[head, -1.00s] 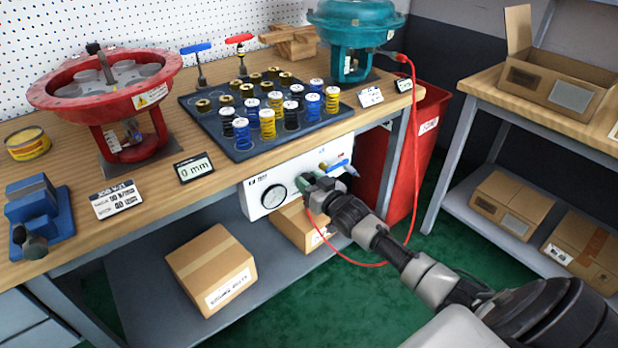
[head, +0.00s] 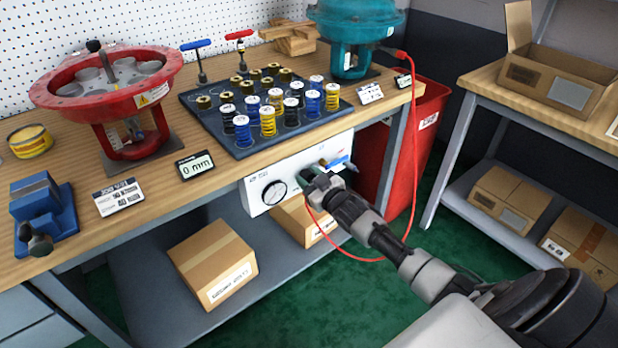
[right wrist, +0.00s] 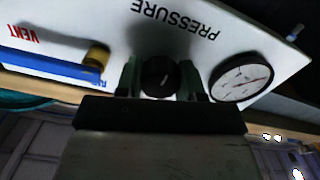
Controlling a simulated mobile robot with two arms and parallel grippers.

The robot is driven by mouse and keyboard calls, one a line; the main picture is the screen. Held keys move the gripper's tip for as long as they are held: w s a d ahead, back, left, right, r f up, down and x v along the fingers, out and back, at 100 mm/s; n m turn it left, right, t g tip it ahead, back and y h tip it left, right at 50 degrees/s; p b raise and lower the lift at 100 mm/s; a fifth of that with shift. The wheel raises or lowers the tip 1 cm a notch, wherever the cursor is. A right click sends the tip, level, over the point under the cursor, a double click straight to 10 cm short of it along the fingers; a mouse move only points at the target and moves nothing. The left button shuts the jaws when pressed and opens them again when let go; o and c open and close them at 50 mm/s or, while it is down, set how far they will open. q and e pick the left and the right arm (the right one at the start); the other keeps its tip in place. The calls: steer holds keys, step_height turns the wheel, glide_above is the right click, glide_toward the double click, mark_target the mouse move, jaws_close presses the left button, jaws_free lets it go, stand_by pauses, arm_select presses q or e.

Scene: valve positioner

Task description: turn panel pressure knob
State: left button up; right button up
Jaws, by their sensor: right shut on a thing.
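The white pressure panel (head: 294,167) hangs under the front edge of the bench. It has a round gauge (head: 274,192); the gauge also shows in the right wrist view (right wrist: 241,77), right of the knob. My right gripper (head: 312,178) is at the panel, right of the gauge, and covers the knob in the head view. In the right wrist view, the dark round pressure knob (right wrist: 158,76) sits between the two greenish fingertips, below the word PRESSURE. The gripper is shut on it. My left gripper is not in view.
A blue lever (right wrist: 50,66) marked VENT and a brass fitting (right wrist: 97,58) sit beside the knob on the panel. A red hose (head: 416,150) loops down near my right arm. Cardboard boxes (head: 212,262) lie on the shelf below. A red bin (head: 408,165) stands at right.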

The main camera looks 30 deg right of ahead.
steer(key=shift+f, duration=0.15)
steer(key=o, duration=0.9)
steer(key=shift+o, duration=0.2)
steer(key=shift+s, duration=0.15)
steer(key=shift+s, duration=0.35)
arm_select(q)
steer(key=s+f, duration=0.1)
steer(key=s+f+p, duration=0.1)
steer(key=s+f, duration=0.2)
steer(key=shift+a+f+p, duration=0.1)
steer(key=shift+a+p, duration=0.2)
steer(key=shift+p, duration=0.1)
arm_select(e)
steer(key=s, duration=1)
steer(key=shift+d, duration=0.4)
